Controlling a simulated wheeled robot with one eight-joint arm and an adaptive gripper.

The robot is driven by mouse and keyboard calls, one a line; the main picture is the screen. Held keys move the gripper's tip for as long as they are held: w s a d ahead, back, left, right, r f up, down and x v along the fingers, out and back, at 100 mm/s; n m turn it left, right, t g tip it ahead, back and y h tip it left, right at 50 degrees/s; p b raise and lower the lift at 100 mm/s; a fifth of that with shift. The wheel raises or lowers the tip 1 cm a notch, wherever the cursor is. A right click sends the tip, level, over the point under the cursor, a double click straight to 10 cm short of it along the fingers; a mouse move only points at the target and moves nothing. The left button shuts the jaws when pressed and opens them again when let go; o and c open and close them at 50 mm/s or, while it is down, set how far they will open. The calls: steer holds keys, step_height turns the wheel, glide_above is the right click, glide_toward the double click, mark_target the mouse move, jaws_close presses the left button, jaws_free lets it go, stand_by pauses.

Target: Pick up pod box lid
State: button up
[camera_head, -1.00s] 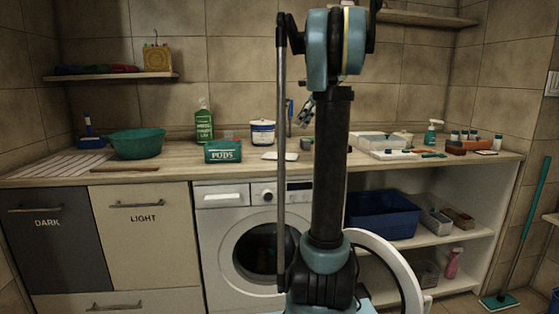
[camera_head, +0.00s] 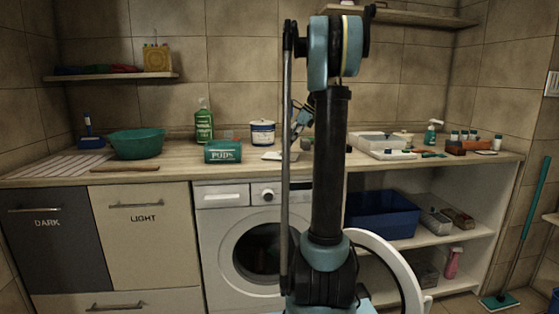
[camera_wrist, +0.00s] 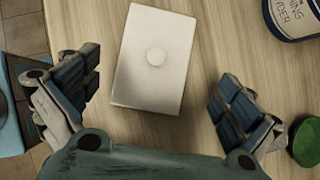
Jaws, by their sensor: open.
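The pod box lid, a flat white rectangle with a round knob (camera_wrist: 154,57), lies on the wooden counter in the wrist view. In the head view it is a small pale plate (camera_head: 272,156) right of the teal PODS box (camera_head: 223,153), partly behind my arm. My gripper (camera_wrist: 153,92) is open and empty, one finger on each side of the lid's near part, apart from it in the picture. In the head view my gripper (camera_head: 301,121) hangs above the counter near the lid, partly hidden by my arm.
A white tub with a blue label (camera_head: 262,133) stands behind the lid; it also shows in the wrist view (camera_wrist: 294,15). A green round object (camera_wrist: 306,142) is near the right finger. A green bottle (camera_head: 204,125) and a teal basin (camera_head: 137,144) stand further left.

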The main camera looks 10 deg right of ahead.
mark_target(281, 155)
steer(key=shift+s+x, duration=0.1)
steer(key=shift+x, duration=1.4)
steer(key=shift+s+x, duration=0.15)
steer(key=shift+x, duration=1.35)
steer(key=shift+d+f, duration=0.1)
steer(key=shift+d, duration=0.1)
steer(key=c, duration=0.9)
